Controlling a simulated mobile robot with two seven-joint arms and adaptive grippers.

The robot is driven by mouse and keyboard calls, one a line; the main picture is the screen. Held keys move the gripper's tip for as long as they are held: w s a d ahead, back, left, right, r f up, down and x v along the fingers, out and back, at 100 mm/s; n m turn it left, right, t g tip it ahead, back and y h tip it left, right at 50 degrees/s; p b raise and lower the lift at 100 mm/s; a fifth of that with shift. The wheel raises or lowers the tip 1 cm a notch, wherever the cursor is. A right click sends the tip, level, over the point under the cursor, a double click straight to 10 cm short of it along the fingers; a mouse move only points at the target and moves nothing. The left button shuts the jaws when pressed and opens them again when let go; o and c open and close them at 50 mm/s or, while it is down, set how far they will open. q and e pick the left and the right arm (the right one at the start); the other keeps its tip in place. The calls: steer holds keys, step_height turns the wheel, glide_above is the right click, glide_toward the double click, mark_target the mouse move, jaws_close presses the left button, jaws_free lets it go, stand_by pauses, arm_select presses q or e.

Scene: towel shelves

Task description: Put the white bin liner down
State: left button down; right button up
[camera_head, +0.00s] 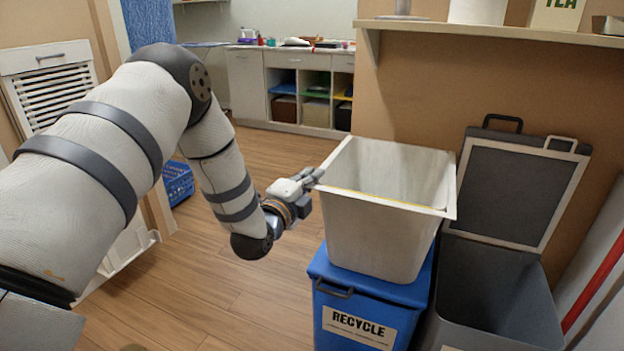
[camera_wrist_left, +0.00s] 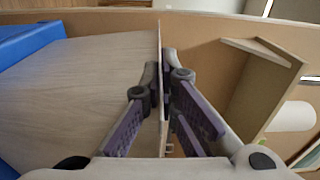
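The white bin liner (camera_head: 375,235) is an open, upright, tapered tub. It is over the lid of the blue recycle bin (camera_head: 360,313), its base appearing to meet the lid; I cannot tell for sure whether it rests there. My left gripper (camera_head: 312,179) is at the liner's left rim. In the left wrist view the fingers (camera_wrist_left: 161,72) are closed on either side of the liner's thin wall (camera_wrist_left: 90,85), pinching it near the edge. My right gripper is out of view.
A grey bin (camera_head: 495,290) with its lid (camera_head: 515,190) raised stands right of the blue bin. A wall shelf (camera_head: 490,33) is above. A blue basket (camera_head: 177,183) is on the floor at left. Open wooden floor lies between.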

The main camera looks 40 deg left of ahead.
arm_select(q)
steer(key=shift+f, duration=0.15)
steer(key=c, duration=1.8)
jaws_free()
